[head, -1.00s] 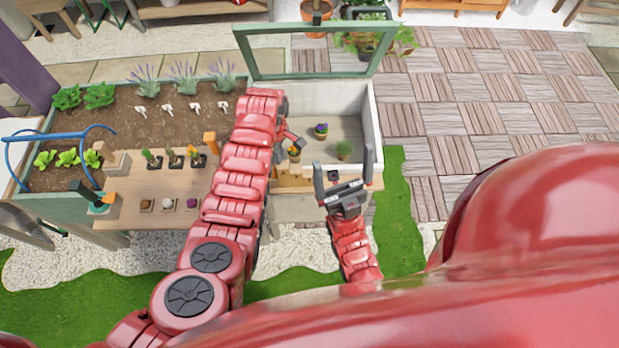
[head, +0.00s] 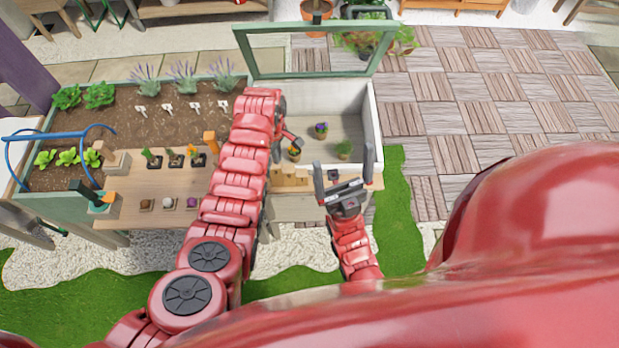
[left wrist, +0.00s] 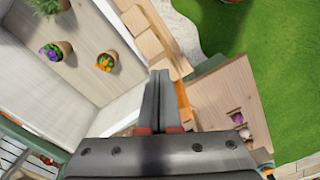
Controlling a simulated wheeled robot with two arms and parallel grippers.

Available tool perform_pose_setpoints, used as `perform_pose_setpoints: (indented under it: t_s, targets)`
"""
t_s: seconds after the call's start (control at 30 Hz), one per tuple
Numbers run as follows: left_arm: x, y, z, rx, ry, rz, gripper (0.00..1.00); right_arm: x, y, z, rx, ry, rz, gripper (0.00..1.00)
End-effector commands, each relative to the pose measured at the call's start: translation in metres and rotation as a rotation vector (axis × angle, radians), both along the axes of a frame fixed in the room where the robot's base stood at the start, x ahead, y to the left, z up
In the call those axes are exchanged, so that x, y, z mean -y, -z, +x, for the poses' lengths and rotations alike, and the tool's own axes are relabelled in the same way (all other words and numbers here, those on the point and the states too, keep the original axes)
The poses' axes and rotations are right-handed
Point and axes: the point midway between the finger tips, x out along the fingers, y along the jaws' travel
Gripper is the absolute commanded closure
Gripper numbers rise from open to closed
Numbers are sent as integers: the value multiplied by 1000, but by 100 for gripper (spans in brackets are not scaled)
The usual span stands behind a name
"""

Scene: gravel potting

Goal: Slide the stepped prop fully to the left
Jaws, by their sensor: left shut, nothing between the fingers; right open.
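The stepped prop (head: 290,178) is a pale wooden piece with steps, at the front edge of the white planting box, partly hidden by my left arm in the head view. In the left wrist view the stepped prop (left wrist: 150,43) runs along the box's front wall, beside my fingers. My left gripper (head: 291,140) is above the box's front left part. Its two fingers show pressed together and empty in the left wrist view (left wrist: 164,74), close to the prop; I cannot tell whether they touch it. My right gripper (head: 345,168) is open and empty at the box's front right corner.
The white box (head: 373,115) has a raised green-framed lid (head: 308,77). Inside stand an orange-flowered pot (head: 294,153), a purple-flowered pot (head: 321,130) and a green plant (head: 343,148). A wooden shelf (head: 130,205) with several small items lies left of my left arm.

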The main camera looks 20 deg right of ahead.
Motion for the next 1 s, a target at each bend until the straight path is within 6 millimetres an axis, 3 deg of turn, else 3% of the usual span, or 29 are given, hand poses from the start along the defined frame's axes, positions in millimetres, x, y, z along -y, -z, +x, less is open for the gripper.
perform_pose_setpoints:
  t_s: [0.27, 1.0]
  targets:
    - [6, -3, -2, 1, 1, -1, 100, 0, -1, 0, 0, 0, 0, 0]
    - [5, -65, -2, -1, 0, 1, 100, 0, -34, 0, 0, 0, 0, 0]
